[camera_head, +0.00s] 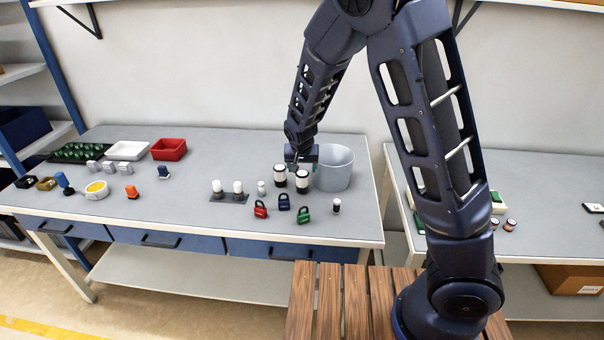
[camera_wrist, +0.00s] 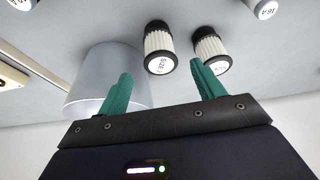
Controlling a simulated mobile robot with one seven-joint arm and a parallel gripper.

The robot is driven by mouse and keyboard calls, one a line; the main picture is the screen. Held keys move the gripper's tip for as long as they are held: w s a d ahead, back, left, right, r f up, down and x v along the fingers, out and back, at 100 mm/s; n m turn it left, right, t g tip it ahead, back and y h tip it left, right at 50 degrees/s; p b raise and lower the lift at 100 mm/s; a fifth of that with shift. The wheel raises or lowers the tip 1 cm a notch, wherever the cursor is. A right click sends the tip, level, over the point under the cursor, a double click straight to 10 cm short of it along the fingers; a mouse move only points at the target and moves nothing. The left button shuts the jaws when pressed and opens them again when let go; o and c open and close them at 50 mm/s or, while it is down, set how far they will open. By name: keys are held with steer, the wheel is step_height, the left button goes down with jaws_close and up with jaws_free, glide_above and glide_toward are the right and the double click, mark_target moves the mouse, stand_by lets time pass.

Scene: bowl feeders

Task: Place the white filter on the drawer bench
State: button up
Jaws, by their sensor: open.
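Two white pleated filters with black end caps stand side by side on the drawer bench (camera_head: 150,222), a grey-topped bench with blue drawers. The left filter (camera_head: 280,176) and the right filter (camera_head: 302,182) are just in front of my gripper (camera_head: 297,162). In the wrist view, one filter (camera_wrist: 158,42) with a printed white end lies ahead of the gap between my fingers (camera_wrist: 160,82). The other filter (camera_wrist: 208,45) is close by the tip of the right finger. My gripper is open, with nothing between its fingers; contact with the filter beside the finger cannot be told.
A grey bucket (camera_head: 334,170) stands right beside the filters. Red, blue and green padlocks (camera_head: 283,202) and a plate with white-topped parts (camera_head: 229,197) are in front and left. Red (camera_head: 169,149) and white (camera_head: 127,151) trays sit farther left. The bench middle has free room.

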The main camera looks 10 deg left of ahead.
steer(key=shift+v, duration=1.65)
steer(key=s+d+r+y, duration=0.1)
steer(key=d+r, duration=0.3)
steer(key=d, duration=0.4)
steer(key=s+d+r+g, duration=0.1)
steer(key=d+r, duration=0.4)
steer(key=d, duration=0.2)
steer(key=s+d+r+y, duration=0.15)
steer(key=d+r, duration=0.25)
steer(key=d, duration=0.4)
steer(key=s+d+r+h, duration=0.1)
steer(key=s+d+r, duration=0.3)
steer(key=s+d, duration=0.3)
steer(key=s+d+r+t+h, duration=0.1)
steer(key=s+d+r, duration=0.4)
steer(key=s, duration=0.5)
steer(key=shift+s+d+m+h, duration=0.25)
steer(key=shift+d+m+h, duration=0.1)
steer(key=shift+d, duration=0.55)
